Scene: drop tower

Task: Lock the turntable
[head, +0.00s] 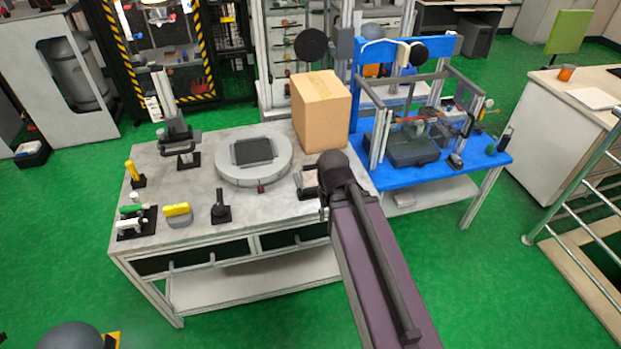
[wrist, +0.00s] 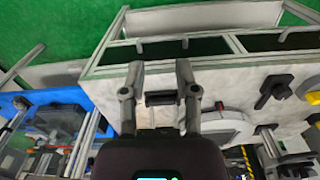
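The turntable (head: 253,160) is a round light-grey disc with a dark square pad (head: 253,150) on top, on the grey workbench. A small red part (head: 261,187) shows at its front rim. In the wrist view the turntable (wrist: 226,126) is partly in frame, right of my gripper, with the red part (wrist: 220,105) at its edge. My gripper (wrist: 160,92) is open, its two fingers apart, over the bench. A dark bar-like piece (wrist: 160,99) shows between the fingers; I cannot tell whether they touch it. In the head view my arm hides most of the gripper.
A cardboard box (head: 321,108) stands right of the turntable. A black-based upright device (head: 175,130) stands behind left. A yellow-topped block (head: 178,213) and a black knob piece (head: 220,208) lie at the front. A blue table (head: 400,178) with a frame rig adjoins at right.

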